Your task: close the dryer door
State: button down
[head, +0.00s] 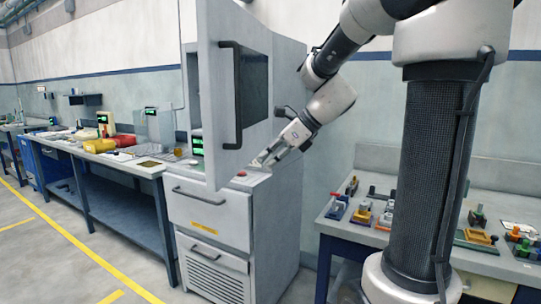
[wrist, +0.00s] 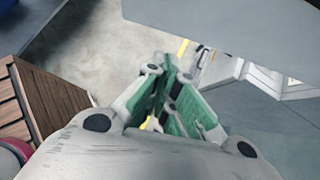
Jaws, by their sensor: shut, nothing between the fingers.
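My gripper (head: 261,161) is shut and empty, low beside the dryer, to the right of the door's lower part. In the wrist view its green-padded fingers (wrist: 170,78) are together. A grey panel (wrist: 230,25) lies beyond them; I cannot tell which part it is. Whether the gripper touches the door is unclear.
Below the dryer are drawers (head: 208,212) with dark handles. A blue bench (head: 115,168) with several items runs off to the left. Another bench (head: 345,232) with small coloured fixtures stands at the right. Open floor (head: 75,240) with yellow lines lies in front at left.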

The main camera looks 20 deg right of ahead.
aim_at(229, 182)
jog(key=shift+w+a+f, duration=0.65)
jog(key=shift+w+a, duration=0.2)
jog(key=shift+a, duration=0.2)
jog(key=shift+w+a+f, duration=0.7)
jog(key=shift+w+a, duration=0.15)
jog(key=shift+a, duration=0.15)
jog(key=shift+w+a+f, duration=0.65)
jog(key=shift+w+a, duration=0.2)
jog(key=shift+a, duration=0.2)
